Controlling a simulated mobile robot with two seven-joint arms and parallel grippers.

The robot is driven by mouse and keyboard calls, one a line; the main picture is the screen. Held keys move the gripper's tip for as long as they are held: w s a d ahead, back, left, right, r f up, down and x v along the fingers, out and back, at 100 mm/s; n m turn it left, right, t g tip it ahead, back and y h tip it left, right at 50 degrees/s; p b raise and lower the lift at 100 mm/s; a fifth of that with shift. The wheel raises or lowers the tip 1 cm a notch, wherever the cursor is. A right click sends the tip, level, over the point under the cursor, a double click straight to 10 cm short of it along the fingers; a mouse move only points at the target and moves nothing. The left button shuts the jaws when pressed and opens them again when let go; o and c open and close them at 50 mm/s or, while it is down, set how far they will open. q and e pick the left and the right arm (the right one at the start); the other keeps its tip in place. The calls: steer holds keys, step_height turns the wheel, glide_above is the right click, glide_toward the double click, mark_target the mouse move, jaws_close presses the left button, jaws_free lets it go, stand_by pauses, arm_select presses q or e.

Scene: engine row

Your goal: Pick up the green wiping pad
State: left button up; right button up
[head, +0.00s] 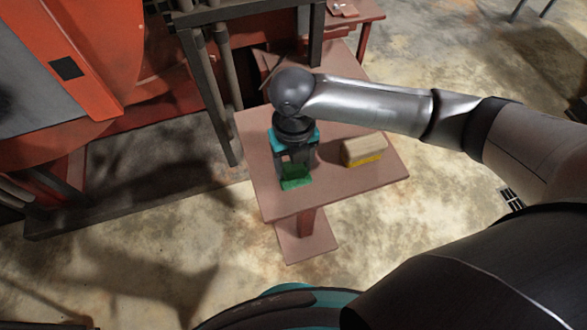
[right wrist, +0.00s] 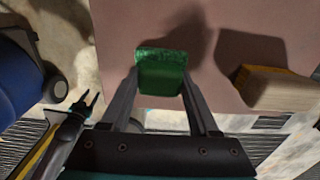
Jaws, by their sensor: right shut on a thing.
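The green wiping pad (head: 296,178) is at the front left part of the small reddish table (head: 345,188). My right gripper (head: 296,168) points down over the table and is shut on the pad. In the right wrist view the pad (right wrist: 161,74) sits between the two fingertips of my right gripper (right wrist: 160,88), with a finger along each side. A shadow falls on the table beside it. I cannot tell whether the pad touches the tabletop or is just above it. My left gripper is not in view.
A tan and yellow block-like brush (head: 363,150) lies on the table to the right of the pad. It also shows in the right wrist view (right wrist: 265,88). A dark metal frame (head: 215,90) and red machinery (head: 110,60) stand left of and behind the table. Open floor lies to the right.

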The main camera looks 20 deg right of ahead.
step_height(320, 180, up, 20)
steer(key=p, duration=0.5)
stand_by(0.3)
